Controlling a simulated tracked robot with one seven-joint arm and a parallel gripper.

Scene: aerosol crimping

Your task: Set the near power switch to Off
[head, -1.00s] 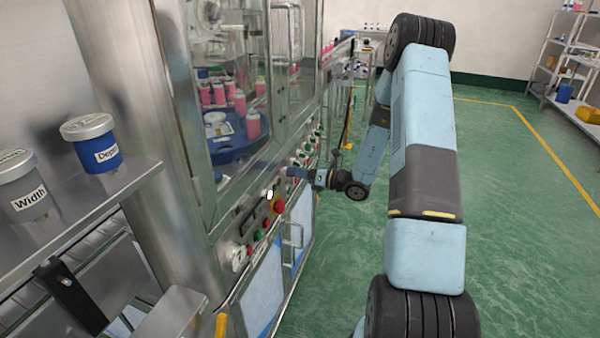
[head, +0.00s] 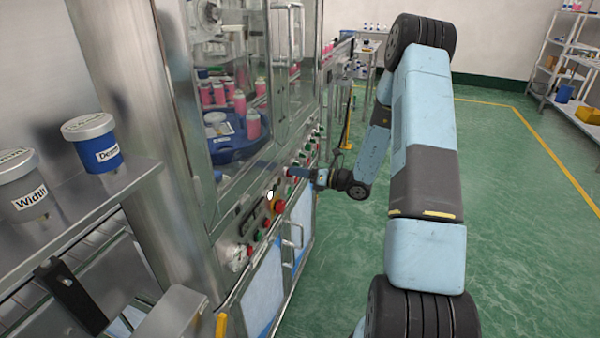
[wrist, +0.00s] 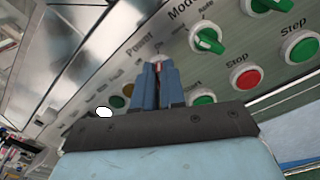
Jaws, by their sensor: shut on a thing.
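The machine's control panel carries a power switch (wrist: 159,66) below the printed word "Power" in the wrist view. Only a small pale and red bit of it shows between the fingers; its pointer direction is hidden. My gripper (wrist: 156,76) has its blue-grey fingers shut on this switch. In the head view my gripper (head: 289,171) reaches from the right to the panel front, and the switch there is too small to read.
Near the gripper are the green Mode knob (wrist: 208,40), red Stop button (wrist: 246,77), green Start button (wrist: 204,99) and green Step button (wrist: 300,47). A panel handle (head: 294,236) juts out below. Green floor (head: 520,220) lies open at right.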

